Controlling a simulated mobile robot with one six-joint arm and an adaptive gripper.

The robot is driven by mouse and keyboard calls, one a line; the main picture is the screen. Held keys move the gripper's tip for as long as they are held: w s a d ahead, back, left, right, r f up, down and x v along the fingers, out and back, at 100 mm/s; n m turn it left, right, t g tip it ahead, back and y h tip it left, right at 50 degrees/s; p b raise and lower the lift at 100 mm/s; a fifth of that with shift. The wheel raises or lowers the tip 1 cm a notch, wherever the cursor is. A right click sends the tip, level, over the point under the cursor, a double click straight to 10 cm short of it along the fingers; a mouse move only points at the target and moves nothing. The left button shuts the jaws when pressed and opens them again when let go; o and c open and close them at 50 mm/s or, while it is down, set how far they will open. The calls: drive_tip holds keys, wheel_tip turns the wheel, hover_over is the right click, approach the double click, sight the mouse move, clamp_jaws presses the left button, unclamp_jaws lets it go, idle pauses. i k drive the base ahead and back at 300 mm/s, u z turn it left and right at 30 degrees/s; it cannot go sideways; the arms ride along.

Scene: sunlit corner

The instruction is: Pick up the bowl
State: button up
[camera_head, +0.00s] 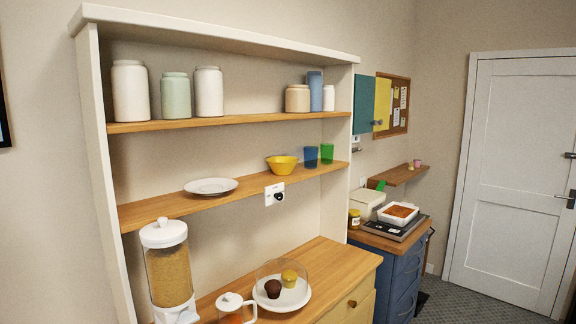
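A yellow bowl (282,166) sits upright on the middle wooden shelf (158,207) of a white shelf unit, right of the centre of that shelf. Nothing covers it in the head view. My gripper and arm do not show in this view.
A white plate (211,187) lies left of the bowl; a blue cup (311,156) and a green cup (327,153) stand close to its right. Below are a cereal dispenser (168,270) and a domed cake plate (290,303).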

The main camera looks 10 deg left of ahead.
sight(280, 166)
drive_tip(key=u, duration=0.25)
drive_tip(key=i, duration=1.05)
drive_tip(key=u, duration=0.35)
